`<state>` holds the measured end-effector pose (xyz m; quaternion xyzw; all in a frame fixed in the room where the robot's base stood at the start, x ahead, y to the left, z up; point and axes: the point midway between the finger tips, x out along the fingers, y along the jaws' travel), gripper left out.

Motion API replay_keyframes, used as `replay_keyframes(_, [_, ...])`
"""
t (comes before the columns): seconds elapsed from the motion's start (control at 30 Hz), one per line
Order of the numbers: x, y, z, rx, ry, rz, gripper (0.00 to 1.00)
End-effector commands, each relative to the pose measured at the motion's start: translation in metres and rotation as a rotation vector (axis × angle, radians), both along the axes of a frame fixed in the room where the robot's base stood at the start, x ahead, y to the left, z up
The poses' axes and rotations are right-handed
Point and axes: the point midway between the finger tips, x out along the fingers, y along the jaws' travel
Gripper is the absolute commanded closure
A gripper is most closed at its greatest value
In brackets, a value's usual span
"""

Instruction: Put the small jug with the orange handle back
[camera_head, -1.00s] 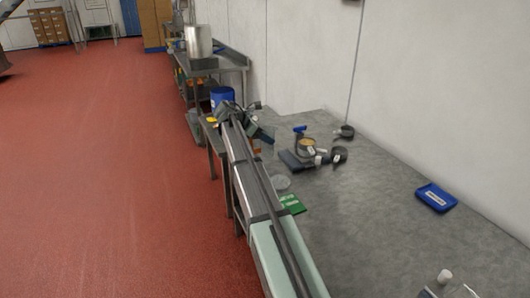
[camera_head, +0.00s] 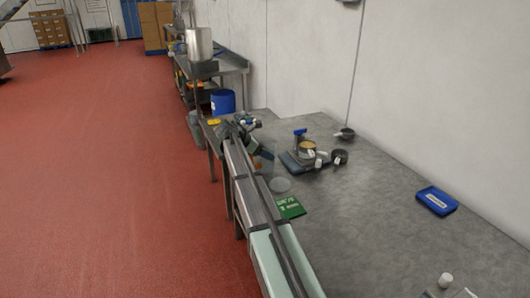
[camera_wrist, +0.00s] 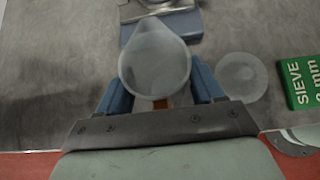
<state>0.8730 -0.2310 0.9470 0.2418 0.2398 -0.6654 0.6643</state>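The small jug (camera_wrist: 155,58) is translucent, with a pointed spout at the top of the wrist view. Its orange handle (camera_wrist: 160,103) shows between the blue fingers of my gripper (camera_wrist: 161,90). One finger lies on each side of the handle, and the jug's body partly covers the tips. I cannot tell whether they press on it. In the head view, the jug (camera_head: 266,156) is a faint clear shape beside my gripper, above the bench's left part. A pale round disc (camera_wrist: 243,77) lies on the bench right of the jug; it also shows in the head view (camera_head: 281,184).
A green "SIEVE" sign (camera_wrist: 302,82) lies beside the disc. A dark scale (camera_head: 299,162) with pans and a blue-handled item (camera_head: 300,132) stands behind. The grey bench (camera_head: 370,235) between is clear.

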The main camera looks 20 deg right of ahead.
Motion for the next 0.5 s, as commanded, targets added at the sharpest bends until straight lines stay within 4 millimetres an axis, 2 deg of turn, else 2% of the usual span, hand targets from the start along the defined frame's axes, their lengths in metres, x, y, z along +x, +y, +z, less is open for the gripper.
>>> replay_keyframes(0.03, [0.0,-0.0001,0.0002,0.0,0.0,0.0,0.28])
replay_keyframes(0.23, [0.0,0.0,0.0004,0.0,0.0,0.0,0.09])
replay_keyframes(0.5, [0.0,-0.0001,0.0016,0.0,0.0,0.0,0.09])
